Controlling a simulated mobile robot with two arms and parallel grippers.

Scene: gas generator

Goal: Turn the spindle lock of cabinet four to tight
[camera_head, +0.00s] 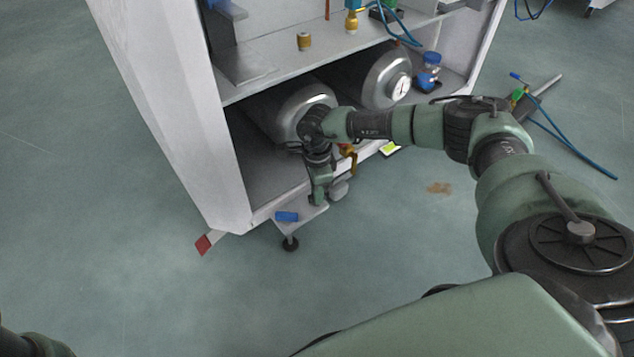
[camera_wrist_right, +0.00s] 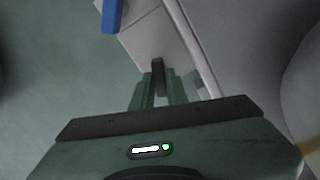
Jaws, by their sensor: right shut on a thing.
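The open white cabinet (camera_head: 175,95) stands in the head view, with two grey cylinders lying on its lower level. My right gripper (camera_head: 318,200) points down in front of the left cylinder (camera_head: 265,118), low at the cabinet's front edge. In the wrist view the right gripper (camera_wrist_right: 158,92) is shut on a narrow dark piece (camera_wrist_right: 158,72), which stands upright in that picture between the fingers. The piece may be the spindle lock, but most of it is hidden. No tight marking can be read. My left gripper is out of view.
A blue piece (camera_head: 287,216) lies on a small plate beside the gripper. A brass valve part (camera_head: 349,153) is close to my right wrist. A blue-capped jar (camera_head: 428,75) stands beside the right cylinder (camera_head: 385,75). The floor in front is mostly clear.

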